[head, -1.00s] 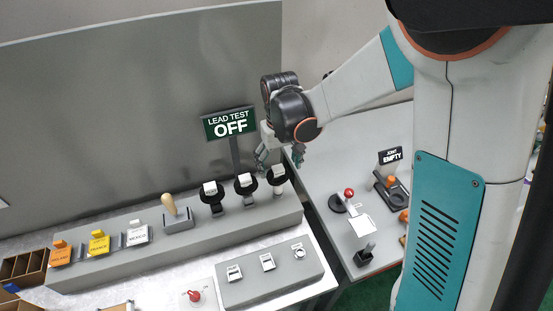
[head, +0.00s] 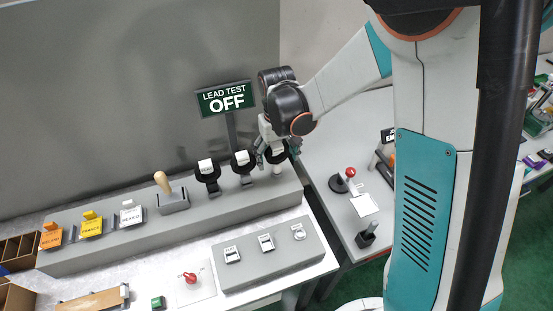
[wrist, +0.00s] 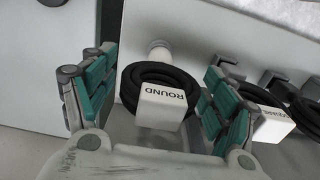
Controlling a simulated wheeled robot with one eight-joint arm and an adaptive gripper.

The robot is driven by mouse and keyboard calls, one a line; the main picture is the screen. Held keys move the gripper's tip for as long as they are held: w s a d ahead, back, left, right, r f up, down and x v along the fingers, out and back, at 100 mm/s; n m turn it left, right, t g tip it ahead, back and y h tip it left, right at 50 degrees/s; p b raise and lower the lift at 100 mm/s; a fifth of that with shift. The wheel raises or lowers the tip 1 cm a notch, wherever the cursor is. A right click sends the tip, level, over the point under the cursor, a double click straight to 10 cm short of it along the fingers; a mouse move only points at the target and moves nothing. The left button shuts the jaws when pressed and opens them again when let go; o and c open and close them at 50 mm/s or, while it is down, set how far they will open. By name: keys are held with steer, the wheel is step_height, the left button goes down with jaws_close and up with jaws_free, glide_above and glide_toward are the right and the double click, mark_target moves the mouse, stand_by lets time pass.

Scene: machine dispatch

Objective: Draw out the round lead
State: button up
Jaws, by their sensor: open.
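The round lead (wrist: 163,107) is a white block marked ROUND with a black coiled cable behind it, seen in the middle of the wrist view. In the head view its black coil (head: 277,157) is at the right end of the grey bench block, partly hidden by my gripper. My gripper (wrist: 160,68) is open, with one teal-padded finger on each side of the label block and coil. I cannot tell whether either finger touches. In the head view my gripper (head: 276,152) is low over the right end of the block.
A square lead (wrist: 270,122) hangs close to the right finger in the wrist view. The sign (head: 226,99) reads LEAD TEST OFF. A wooden-handled lever (head: 171,193) and flagged tags stand to the left.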

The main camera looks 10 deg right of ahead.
steer(key=shift+r, duration=0.1)
steer(key=c, duration=1.3)
steer(key=shift+r, duration=0.1)
steer(key=shift+r+p, duration=2.9)
steer(key=shift+r, duration=1.9)
